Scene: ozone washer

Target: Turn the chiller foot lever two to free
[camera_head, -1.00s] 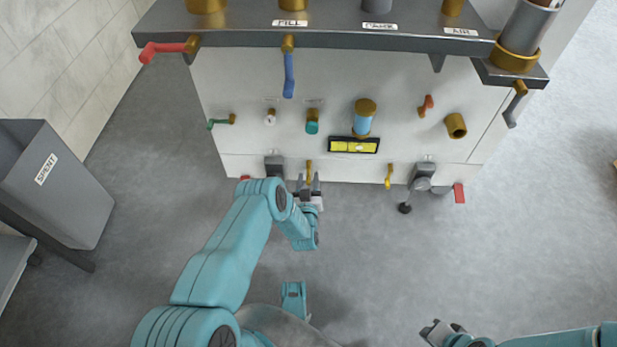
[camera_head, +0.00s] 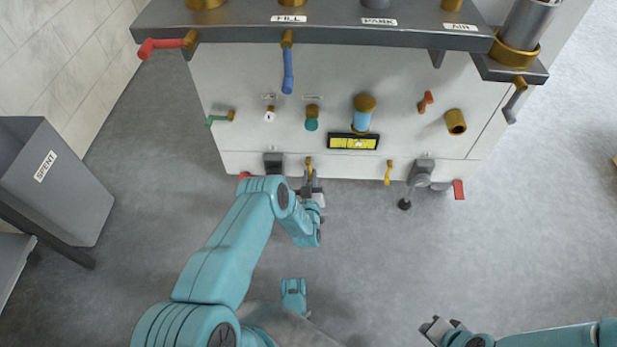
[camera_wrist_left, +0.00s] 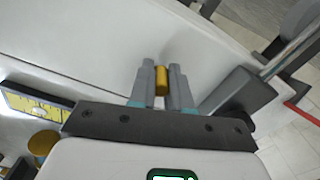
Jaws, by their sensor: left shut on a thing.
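A small yellow lever (camera_head: 309,162) stands out from the low front edge of the white machine, right of the left grey foot block (camera_head: 273,163). My left gripper (camera_head: 311,180) is at this lever. In the left wrist view the two grey fingers (camera_wrist_left: 161,84) are shut on its yellow end (camera_wrist_left: 161,80), one finger on each side. The rest of the lever is hidden there. A second yellow lever (camera_head: 388,172) hangs beside the right grey foot block (camera_head: 422,172). My right gripper (camera_head: 440,328) is low in the head view, away from the machine; its finger gap is unclear.
Red tabs show beside the left foot (camera_head: 244,176) and right foot (camera_head: 458,189). A yellow level gauge (camera_head: 352,142) and several valves are above. A grey SPENT bin (camera_head: 75,195) stands at left. The floor (camera_head: 400,260) in front is clear.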

